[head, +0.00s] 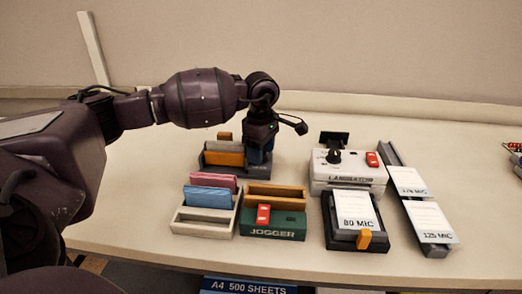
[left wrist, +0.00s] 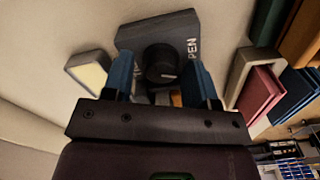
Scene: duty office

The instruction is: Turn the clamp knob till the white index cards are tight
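My left gripper (head: 262,152) reaches down at the right end of a dark grey holder (head: 213,166) with an orange block in it. In the left wrist view its two blue fingers stand apart, one on each side of a round black knob (left wrist: 162,63) with a pale index mark. The knob sits on a dark grey block (left wrist: 140,36) lettered, as far as it shows, "PEN". I see a gap at the left finger; whether the right finger touches is unclear. I cannot make out white index cards in the clamp. My right gripper is not in view.
A pale tray (head: 203,228) with pink and blue cards stands in front, beside the green jogger (head: 275,226). The white laminator (head: 347,172) and a black tray of "80 MIC" pouches (head: 341,236) are right. Bare desk lies front left.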

